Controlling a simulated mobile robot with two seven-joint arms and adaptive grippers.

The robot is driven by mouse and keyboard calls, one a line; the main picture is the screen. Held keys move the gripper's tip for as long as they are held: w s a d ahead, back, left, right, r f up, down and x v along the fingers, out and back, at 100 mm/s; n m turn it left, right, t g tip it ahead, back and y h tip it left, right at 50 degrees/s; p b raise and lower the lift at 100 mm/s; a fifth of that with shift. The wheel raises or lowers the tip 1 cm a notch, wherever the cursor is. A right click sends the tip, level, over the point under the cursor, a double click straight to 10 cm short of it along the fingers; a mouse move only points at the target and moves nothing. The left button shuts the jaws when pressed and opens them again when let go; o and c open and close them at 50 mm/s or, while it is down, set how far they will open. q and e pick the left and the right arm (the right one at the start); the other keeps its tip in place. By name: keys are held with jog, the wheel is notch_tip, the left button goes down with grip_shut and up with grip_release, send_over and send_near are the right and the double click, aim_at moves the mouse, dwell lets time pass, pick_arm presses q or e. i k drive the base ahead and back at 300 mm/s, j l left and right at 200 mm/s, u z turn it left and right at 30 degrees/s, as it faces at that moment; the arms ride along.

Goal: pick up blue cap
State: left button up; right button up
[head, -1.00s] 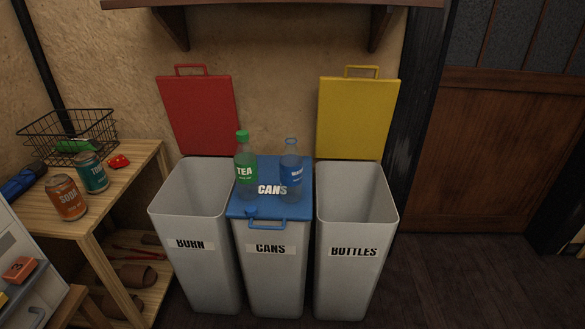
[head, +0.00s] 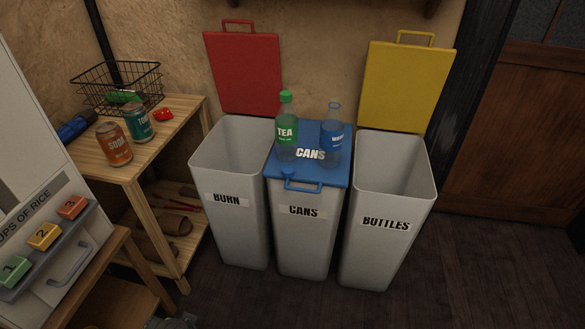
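A small blue cap (head: 288,172) lies on the blue lid (head: 330,173) of the middle bin, near the lid's front left edge and just behind its handle. A clear bottle with a blue label (head: 333,138) stands on the same lid to the right, its top appearing uncapped. A tea bottle with a green cap (head: 286,130) stands on the lid to the left. Neither gripper can be made out in the head view. A small dark grey piece shows at the bottom edge, too cut off to identify.
Open bins marked BURN (head: 228,218) and BOTTLES (head: 390,235) flank the CANS bin (head: 303,240). A wooden shelf (head: 172,150) on the left holds cans and a wire basket (head: 118,85). A rice dispenser (head: 45,235) is at the near left. Floor at right is clear.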

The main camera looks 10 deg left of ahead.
aim_at(288, 172)
jog(key=i+l, duration=0.1)
jog(key=l, duration=0.4)
jog(key=i+l, duration=0.1)
jog(key=l, duration=0.4)
jog(key=l+u, duration=0.3)
jog(key=u, duration=0.15)
jog(key=l+u, duration=0.45)
jog(key=u, duration=0.75)
jog(key=i, duration=0.1)
